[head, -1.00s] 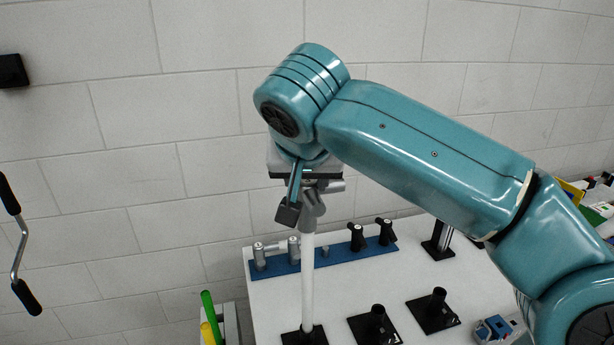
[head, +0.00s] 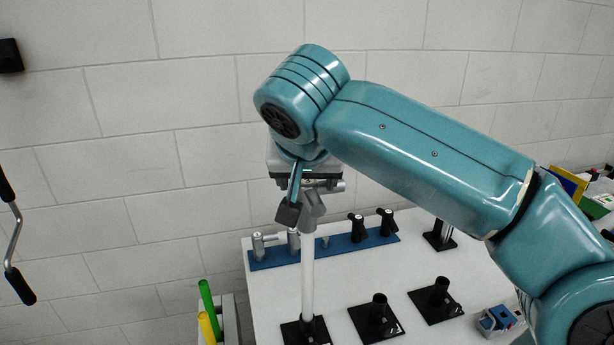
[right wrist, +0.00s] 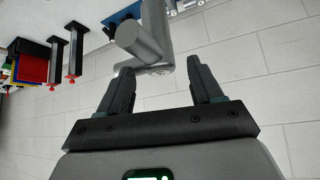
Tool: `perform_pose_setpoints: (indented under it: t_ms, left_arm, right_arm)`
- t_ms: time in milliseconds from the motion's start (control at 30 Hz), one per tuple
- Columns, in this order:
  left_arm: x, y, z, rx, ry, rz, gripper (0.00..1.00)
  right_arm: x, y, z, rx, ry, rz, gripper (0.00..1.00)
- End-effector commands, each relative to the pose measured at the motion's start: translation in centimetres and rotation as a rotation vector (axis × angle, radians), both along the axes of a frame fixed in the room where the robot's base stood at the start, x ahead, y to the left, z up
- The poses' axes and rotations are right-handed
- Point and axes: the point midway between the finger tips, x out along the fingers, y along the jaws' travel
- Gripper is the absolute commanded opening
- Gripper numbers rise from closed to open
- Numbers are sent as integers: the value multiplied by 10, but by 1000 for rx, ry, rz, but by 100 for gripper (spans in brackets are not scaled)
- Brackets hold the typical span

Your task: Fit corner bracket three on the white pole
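The white pole (head: 308,280) stands upright in a black base plate (head: 290,331) on the white table. A grey corner bracket (head: 314,204) is at the pole's top end and looks seated on it; how far down it sits cannot be told. My right gripper (head: 298,212) is at the bracket, partly hidden by my own wrist. In the right wrist view the fingers of my right gripper (right wrist: 160,82) are apart. The grey bracket (right wrist: 150,38) lies at and beyond their tips, with a gap to the right finger. My left gripper is not in view.
A blue rack (head: 340,246) behind the pole holds grey and black fittings. Two black sockets (head: 378,312) (head: 440,293) stand to the pole's right. Green (head: 207,298) and yellow (head: 205,328) tubes stand left of the table. A blue-grey item (head: 497,320) lies near the right.

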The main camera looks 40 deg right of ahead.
Motion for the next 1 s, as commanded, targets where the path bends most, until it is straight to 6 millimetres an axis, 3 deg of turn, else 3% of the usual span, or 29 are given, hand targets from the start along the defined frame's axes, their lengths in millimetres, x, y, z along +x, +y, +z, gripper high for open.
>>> perform_pose_setpoints:
  t_ms: [367, 467, 800, 1000]
  left_arm:
    - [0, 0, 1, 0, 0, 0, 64]
    - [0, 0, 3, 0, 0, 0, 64]
    - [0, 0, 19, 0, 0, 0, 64]
    - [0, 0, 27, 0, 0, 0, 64]
  right_arm:
    - [-2, 3, 5, 0, -1, 2, 67]
    - [-8, 10, 18, 0, -3, 3, 67]
    - [-47, 51, 89, 2, -4, 6, 67]
    - [-65, 68, 118, 1, -3, 5, 67]
